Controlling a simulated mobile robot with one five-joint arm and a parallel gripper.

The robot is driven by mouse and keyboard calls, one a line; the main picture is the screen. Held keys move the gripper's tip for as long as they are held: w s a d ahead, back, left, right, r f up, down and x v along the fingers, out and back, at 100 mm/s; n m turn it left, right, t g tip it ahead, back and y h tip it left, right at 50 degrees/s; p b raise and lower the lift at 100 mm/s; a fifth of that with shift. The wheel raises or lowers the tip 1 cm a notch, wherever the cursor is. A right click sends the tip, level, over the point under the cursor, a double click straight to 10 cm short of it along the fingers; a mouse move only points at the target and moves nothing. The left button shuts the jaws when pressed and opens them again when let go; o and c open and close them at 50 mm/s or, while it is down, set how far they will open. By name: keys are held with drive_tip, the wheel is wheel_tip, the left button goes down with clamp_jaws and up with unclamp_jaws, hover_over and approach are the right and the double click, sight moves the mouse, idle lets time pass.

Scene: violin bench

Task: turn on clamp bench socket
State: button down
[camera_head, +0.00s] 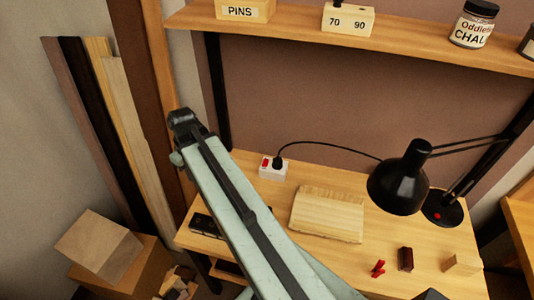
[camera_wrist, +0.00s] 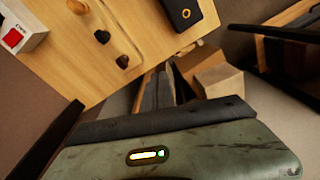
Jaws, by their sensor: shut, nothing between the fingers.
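The bench socket (camera_head: 273,169) is a white box at the back left of the bench. Its red switch (camera_head: 265,162) is on the left, and a black plug (camera_head: 280,165) with a cable sits on the right. I cannot tell whether the switch is on or off. In the wrist view the socket (camera_wrist: 33,22) is at the top left edge, partly cut off, with its red switch (camera_wrist: 12,38). My gripper (camera_head: 182,118) is the dark end of my arm, up and left of the socket in the head view. It is shut and empty, apart from the socket.
A black lamp (camera_head: 399,180) stands on the right of the bench, its cable running to the plug. A pale wooden piece (camera_head: 327,214) lies mid-bench. A shelf (camera_head: 400,40) spans above. Boards (camera_head: 125,120) lean at the left. Boxes (camera_wrist: 210,75) stand on the floor.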

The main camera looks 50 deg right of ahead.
drive_tip(key=s+d+r+n+t+p, duration=0.1)
drive_tip(key=s+d+r+n+p, duration=0.15)
drive_tip(key=d, duration=1.35)
wheel_tip(320, 180, up, 2)
drive_tip(key=r+n+t, duration=0.1)
drive_tip(key=t, duration=0.1)
hover_over(266, 160)
drive_tip(key=s, duration=0.4)
drive_tip(key=shift+d+f+p, duration=0.3)
drive_tip(key=shift+d, duration=0.1)
drive_tip(key=shift+f, duration=0.1)
drive_tip(key=b+x, duration=0.8)
drive_tip(key=s+b+x, duration=0.1)
drive_tip(key=b+x, duration=0.4)
drive_tip(key=shift+d+f, duration=0.1)
drive_tip(key=shift+f, duration=0.15)
drive_tip(key=shift+d+f+b, duration=0.1)
drive_tip(key=shift+f+b, duration=0.3)
drive_tip(key=shift+r, duration=0.15)
